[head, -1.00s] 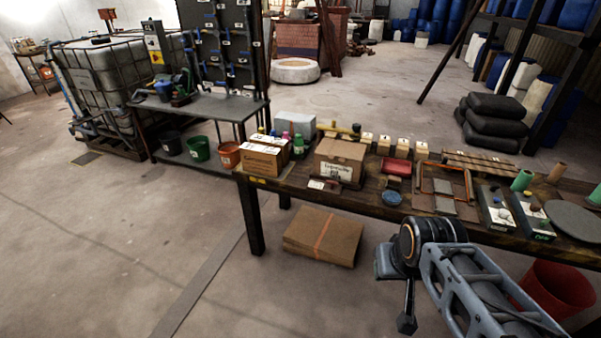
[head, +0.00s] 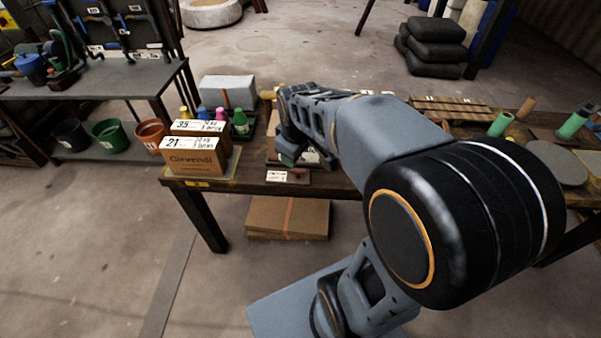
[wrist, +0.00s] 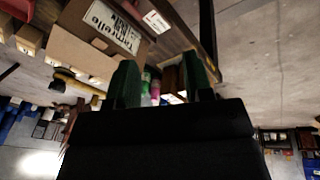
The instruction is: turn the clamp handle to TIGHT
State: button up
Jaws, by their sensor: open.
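I cannot make out a clamp handle or a TIGHT mark for certain in either view. A yellow bar with dark ends (wrist: 75,85) lies behind the cardboard box in the upside-down wrist view; I cannot tell whether it is a clamp. My gripper (wrist: 160,68) is open and empty, its two dark green fingers apart. In the head view my gripper (head: 290,155) is over the long table, partly hidden by my arm. Small coloured bottles (wrist: 150,85) show beyond and between the fingers.
Cartons labelled 35 and 21 (head: 194,158) stand on the table's left end. A grey block (head: 228,90) is behind them. A cardboard box (wrist: 100,38) is close to my gripper. Buckets (head: 110,135) stand on the left bench's lower shelf. A flat carton (head: 288,217) lies under the table.

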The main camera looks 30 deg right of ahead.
aim_at(303, 170)
jog(key=w+d+f+n+g+b, duration=0.1)
jog(key=w+d+f+n+b, duration=0.2)
jog(key=w+d+f+n, duration=0.45)
jog(key=shift+m, duration=0.65)
jog(key=w+f, duration=0.1)
jog(key=f, duration=0.4)
jog(key=w+f, duration=0.1)
jog(key=f, duration=0.4)
jog(key=w+f, duration=0.1)
jog(key=f, duration=0.4)
jog(key=shift+w+d+f, duration=0.1)
jog(key=shift+w+f, duration=0.05)
jog(key=shift+w, duration=0.05)
jog(key=shift+b, duration=0.3)
grip_shut()
